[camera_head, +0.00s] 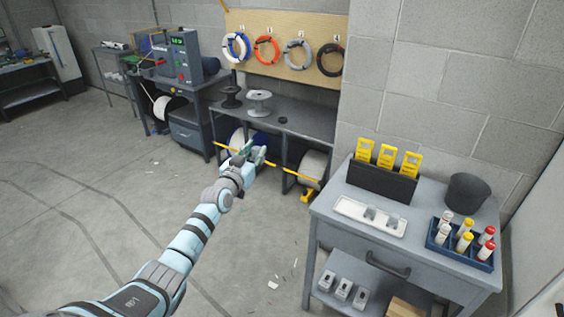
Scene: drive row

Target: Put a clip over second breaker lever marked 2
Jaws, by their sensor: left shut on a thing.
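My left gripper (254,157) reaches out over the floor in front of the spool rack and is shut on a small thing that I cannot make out. Three upright yellow pieces (387,156) with cut-outs stand in a dark holder (382,182) on the grey workbench at the right; I cannot tell if they are clips. No breaker lever marked 2 can be made out. My right gripper is not in view.
The grey workbench (345,234) also bears a white tray (349,207) with small grey parts, a dark bin (467,193) and a blue crate (471,258) of capped bottles. A yellow bar (296,178) crosses the spool rack (305,118). The floor at left is mostly clear.

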